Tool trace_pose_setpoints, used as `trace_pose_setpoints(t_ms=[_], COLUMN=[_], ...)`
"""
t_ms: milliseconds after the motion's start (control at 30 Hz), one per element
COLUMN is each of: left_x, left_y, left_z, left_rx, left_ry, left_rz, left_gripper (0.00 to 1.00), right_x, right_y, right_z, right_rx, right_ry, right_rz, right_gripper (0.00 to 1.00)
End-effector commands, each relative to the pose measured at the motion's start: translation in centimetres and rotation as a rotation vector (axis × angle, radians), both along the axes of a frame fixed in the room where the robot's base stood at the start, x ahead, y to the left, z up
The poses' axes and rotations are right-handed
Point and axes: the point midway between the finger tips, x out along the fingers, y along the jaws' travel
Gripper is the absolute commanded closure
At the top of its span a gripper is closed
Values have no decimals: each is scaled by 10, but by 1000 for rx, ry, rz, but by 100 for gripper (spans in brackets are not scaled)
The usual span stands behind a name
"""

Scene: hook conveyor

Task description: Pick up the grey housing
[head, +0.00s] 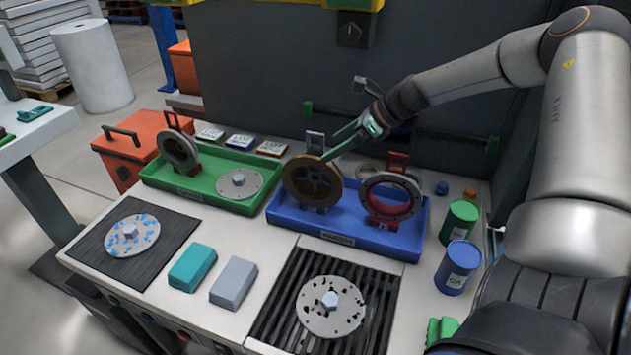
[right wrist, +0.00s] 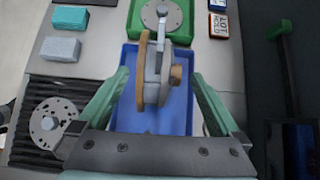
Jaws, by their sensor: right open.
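A grey ring-shaped housing (head: 405,183) stands upright on a red holder in the blue tray (head: 345,237). Another grey ring housing (head: 178,150) stands in the green tray (head: 200,188). A bronze-brown round housing (head: 312,182) stands upright in the left part of the blue tray. My right gripper (head: 340,143) is open just above and behind the brown housing. In the right wrist view, a brown rim (right wrist: 142,70) and a grey upright part (right wrist: 153,85) show between the spread green fingers, apart from both. My left gripper is not in view.
A grey flange disc (head: 240,183) lies in the green tray. Spotted discs lie on the dark mat (head: 100,245) and on the ribbed black mat (head: 275,325). Teal and grey blocks (head: 233,282) lie between. Green and blue cans (head: 457,268) stand right of the blue tray; a dark panel rises behind.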

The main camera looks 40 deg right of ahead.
Motion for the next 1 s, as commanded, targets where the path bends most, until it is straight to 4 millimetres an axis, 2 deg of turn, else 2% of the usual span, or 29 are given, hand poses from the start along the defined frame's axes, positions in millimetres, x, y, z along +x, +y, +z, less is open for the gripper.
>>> trace_pose_setpoints(t_ms=[500,867,1000], left_x=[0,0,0], left_y=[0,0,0], left_z=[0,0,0], left_rx=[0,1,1], left_ry=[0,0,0], left_rz=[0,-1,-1], left_gripper=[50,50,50], right_x=[25,29,29], right_y=[19,22,22], right_z=[-35,-38,-38], right_rx=[-1,0,0], right_ry=[1,-2,-1], right_rz=[-1,-1,-1], right_gripper=[0,0,14])
